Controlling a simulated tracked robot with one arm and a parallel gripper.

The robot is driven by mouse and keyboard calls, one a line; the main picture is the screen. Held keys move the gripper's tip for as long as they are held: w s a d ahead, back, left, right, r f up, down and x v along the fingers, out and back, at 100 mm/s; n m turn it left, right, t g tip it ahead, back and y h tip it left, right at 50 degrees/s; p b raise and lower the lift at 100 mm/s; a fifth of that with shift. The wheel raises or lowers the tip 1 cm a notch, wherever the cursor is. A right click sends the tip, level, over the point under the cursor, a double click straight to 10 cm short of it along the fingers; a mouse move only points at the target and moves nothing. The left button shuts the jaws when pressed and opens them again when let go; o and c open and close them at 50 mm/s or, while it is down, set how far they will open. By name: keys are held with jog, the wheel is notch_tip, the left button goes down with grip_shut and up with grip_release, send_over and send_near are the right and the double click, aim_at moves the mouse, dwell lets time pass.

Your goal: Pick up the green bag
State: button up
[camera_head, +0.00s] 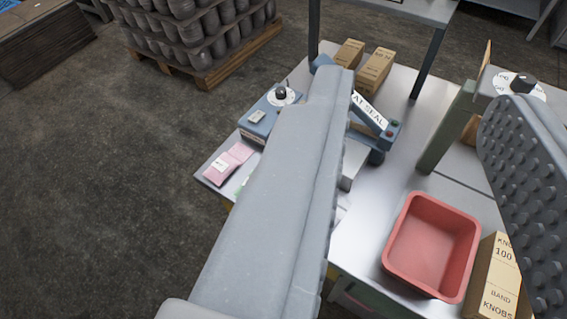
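My gripper (420,90) is open and empty, with one long grey finger across the middle and a studded finger at the right edge. No green bag shows clearly. A thin pale green sliver (243,184) shows beside a pink bag (231,161) on the left end of the metal table. It may be part of the green bag; the left finger hides most of that spot. The left finger also covers part of the blue heat sealer (376,121).
A red bin (431,246) and a cardboard box of knobs (493,277) stand on the metal table (365,245). Two small boxes (374,70) lie at the back. The floor at left is clear.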

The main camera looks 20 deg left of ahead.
jog(key=shift+w+a, duration=0.15)
jog(key=shift+a, duration=0.15)
jog(key=o, duration=0.6)
jog(key=shift+w+a+y, duration=0.2)
jog(key=shift+a+y, duration=0.05)
jog(key=shift+y, duration=0.05)
jog(key=shift+o, duration=0.2)
jog(key=w+a+f+m+y+p, duration=0.1)
jog(key=w+a+f+y+p, duration=0.1)
jog(key=w+a+f, duration=0.65)
jog(key=w+a+f+m+y+p, duration=0.1)
jog(key=w+a+f+y+p, duration=0.1)
jog(key=w+a+f, duration=0.65)
jog(key=w+a+f+m+h+p, duration=0.1)
jog(key=a+f+h+p, duration=0.1)
jog(key=a+f, duration=0.6)
jog(key=s+d+f+g+h+p, duration=0.1)
jog(key=s+f+h, duration=0.3)
jog(key=f, duration=0.6)
jog(key=s+d+f+g+h+p, duration=0.1)
jog(key=s+f+g+h, duration=0.2)
jog(key=f, duration=0.8)
jog(key=shift+m+t, duration=0.3)
jog(key=shift+t, duration=0.4)
jog(key=b+x, duration=0.2)
jog(key=x, duration=1)
jog(key=shift+r, duration=0.15)
